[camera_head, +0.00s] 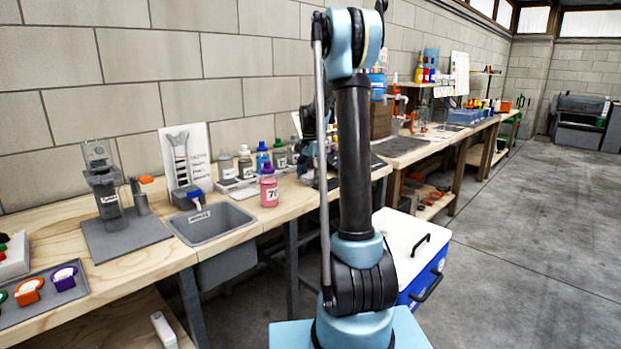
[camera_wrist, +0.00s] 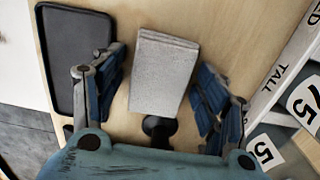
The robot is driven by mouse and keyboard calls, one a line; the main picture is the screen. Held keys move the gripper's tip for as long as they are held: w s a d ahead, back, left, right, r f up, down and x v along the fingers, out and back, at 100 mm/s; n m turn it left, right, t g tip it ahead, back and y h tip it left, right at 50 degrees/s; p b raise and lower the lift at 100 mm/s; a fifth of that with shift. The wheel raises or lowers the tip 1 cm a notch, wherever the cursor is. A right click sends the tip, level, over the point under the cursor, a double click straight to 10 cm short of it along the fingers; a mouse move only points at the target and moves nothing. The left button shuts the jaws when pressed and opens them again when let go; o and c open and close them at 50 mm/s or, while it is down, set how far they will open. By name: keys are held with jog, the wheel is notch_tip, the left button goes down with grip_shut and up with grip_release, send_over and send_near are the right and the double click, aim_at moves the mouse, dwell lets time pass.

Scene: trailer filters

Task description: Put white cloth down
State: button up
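A pale grey-white folded cloth (camera_wrist: 163,75), a neat thick rectangle, shows in the wrist view on or just above the wooden bench top. My gripper (camera_wrist: 160,62) is open, with one blue finger on each side of the cloth. Bare wood shows between the fingers and the cloth's sides, so they look apart from it. I cannot tell the height of the fingers above the bench. A small dark round thing (camera_wrist: 158,127) sits at the cloth's near edge, partly hidden by my gripper. In the head view my arm hides the cloth.
A dark shallow tray (camera_wrist: 75,60) lies left of the cloth. Labelled boards (camera_wrist: 292,75) and number cards lie to the right. In the head view the wooden bench (camera_head: 110,255) carries a grey bin (camera_head: 212,222), a pink bottle (camera_head: 269,190) and several other bottles.

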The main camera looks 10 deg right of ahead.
aim_at(310, 175)
notch_tip(310, 175, up, 12)
jog(key=s+n, duration=0.3)
jog(key=s, duration=1)
jog(key=s+f+n, duration=0.2)
jog(key=s+f, duration=0.4)
jog(key=s, duration=0.4)
jog(key=s+f+n+t, duration=0.1)
jog(key=s+f+n, duration=0.2)
jog(key=s+f, duration=0.3)
jog(key=s+f+n+t, duration=0.1)
jog(key=s+f+n, duration=0.2)
jog(key=s, duration=1.2)
notch_tip(310, 175, down, 3)
jog(key=shift+d+f, duration=0.2)
jog(key=shift+s, duration=0.1)
